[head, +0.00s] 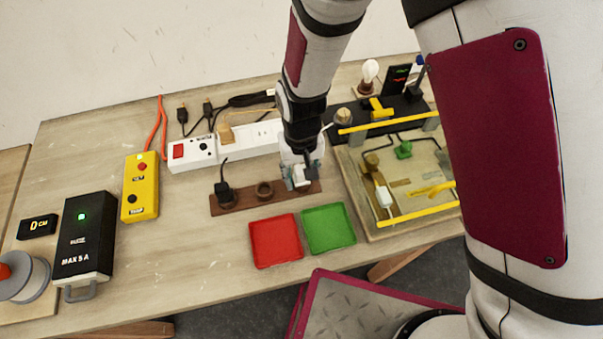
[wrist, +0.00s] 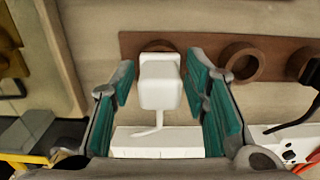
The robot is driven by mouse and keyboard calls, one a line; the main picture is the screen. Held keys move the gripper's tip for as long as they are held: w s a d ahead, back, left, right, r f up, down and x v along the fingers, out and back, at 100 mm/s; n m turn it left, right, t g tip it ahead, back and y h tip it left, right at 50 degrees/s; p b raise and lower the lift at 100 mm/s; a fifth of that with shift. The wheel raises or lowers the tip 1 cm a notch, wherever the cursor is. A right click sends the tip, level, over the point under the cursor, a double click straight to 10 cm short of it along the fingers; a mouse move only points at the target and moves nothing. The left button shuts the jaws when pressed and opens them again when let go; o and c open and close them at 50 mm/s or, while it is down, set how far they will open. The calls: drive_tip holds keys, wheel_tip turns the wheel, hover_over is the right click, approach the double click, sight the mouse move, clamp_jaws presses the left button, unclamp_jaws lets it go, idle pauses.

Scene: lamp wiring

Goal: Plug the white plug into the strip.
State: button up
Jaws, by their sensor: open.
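The white plug (wrist: 161,82) stands at the end hole of a brown wooden rack (wrist: 200,45), its thin cord trailing toward the strip side. In the head view the white plug (head: 302,177) is partly covered by my gripper. My gripper (wrist: 165,88) is open, with a green-padded finger on each side of the plug and gaps visible beside it. The white power strip (head: 255,140) lies behind the rack in the head view, its right end hidden by my arm. Part of the strip (wrist: 155,152) also shows in the wrist view.
A black plug (head: 224,190) stands in the rack's left end; a middle hole (head: 264,189) is empty. Red (head: 275,241) and green (head: 329,228) trays lie in front. A wooden circuit board (head: 370,165) with yellow bars is on the right. A yellow control box (head: 140,187) stands left.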

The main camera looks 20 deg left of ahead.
sight(301, 169)
drive_tip(key=shift+c, duration=0.6)
drive_tip(key=c, duration=0.7)
drive_tip(key=shift+r+p, duration=1.2)
drive_tip(key=shift+r, duration=1.4)
